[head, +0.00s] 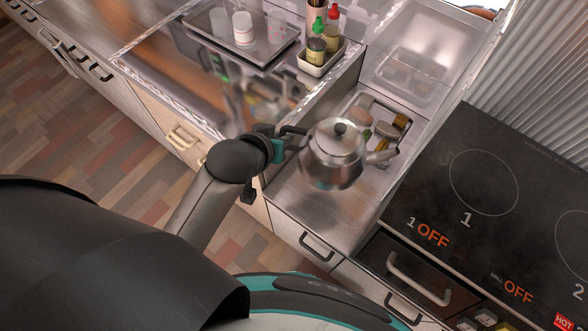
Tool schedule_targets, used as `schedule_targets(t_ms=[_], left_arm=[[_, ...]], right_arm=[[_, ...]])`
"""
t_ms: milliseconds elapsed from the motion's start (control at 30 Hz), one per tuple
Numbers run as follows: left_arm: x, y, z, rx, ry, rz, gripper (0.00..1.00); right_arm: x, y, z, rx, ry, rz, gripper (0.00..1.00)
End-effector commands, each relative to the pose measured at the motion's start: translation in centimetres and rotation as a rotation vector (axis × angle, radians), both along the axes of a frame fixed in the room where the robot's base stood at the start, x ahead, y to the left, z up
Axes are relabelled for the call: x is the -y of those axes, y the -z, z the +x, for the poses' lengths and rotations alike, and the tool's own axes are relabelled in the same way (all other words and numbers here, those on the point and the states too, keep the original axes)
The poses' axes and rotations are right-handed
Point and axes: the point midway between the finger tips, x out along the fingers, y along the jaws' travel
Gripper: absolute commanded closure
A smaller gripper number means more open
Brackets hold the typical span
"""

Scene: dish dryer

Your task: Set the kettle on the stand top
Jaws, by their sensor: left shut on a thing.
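The steel kettle (334,172) with a black lid knob is in the middle of the head view, upright, its spout pointing right. My left gripper (283,146) is at the kettle's left side, shut on its dark handle; the fingertips are partly hidden. The kettle is over a low steel top (318,217), which I take for the stand top, between the counter and the stove. I cannot tell whether the kettle's base touches it. My right gripper is not in view.
Behind the kettle is a wire rack (398,107) holding brush-like items. A black stove (490,190) is to the right. A tray (213,22) with white cups and a caddy (322,62) with bottles stand at the back left. Bare steel shows in front of the kettle.

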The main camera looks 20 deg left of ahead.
Motion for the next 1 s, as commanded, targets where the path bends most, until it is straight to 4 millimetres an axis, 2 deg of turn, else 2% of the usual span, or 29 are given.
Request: schedule_targets(t_ms=[200,500,600,833,1000], left_arm=[[0.1,5.3,0.1,0.004,-0.001,-0.006,1.00],[0.1,11.8,0.2,0.007,0.000,-0.006,1.00],[0.1,13.0,0.2,0.009,0.000,-0.007,1.00],[0.2,14.4,0.3,0.010,-0.001,-0.007,1.00],[0.1,16.9,0.2,0.007,0.000,-0.006,1.00]], right_arm=[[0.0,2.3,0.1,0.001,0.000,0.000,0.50],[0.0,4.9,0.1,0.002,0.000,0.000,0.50],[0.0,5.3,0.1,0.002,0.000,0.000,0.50],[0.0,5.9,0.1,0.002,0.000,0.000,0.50],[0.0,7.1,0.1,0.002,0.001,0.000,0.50]])
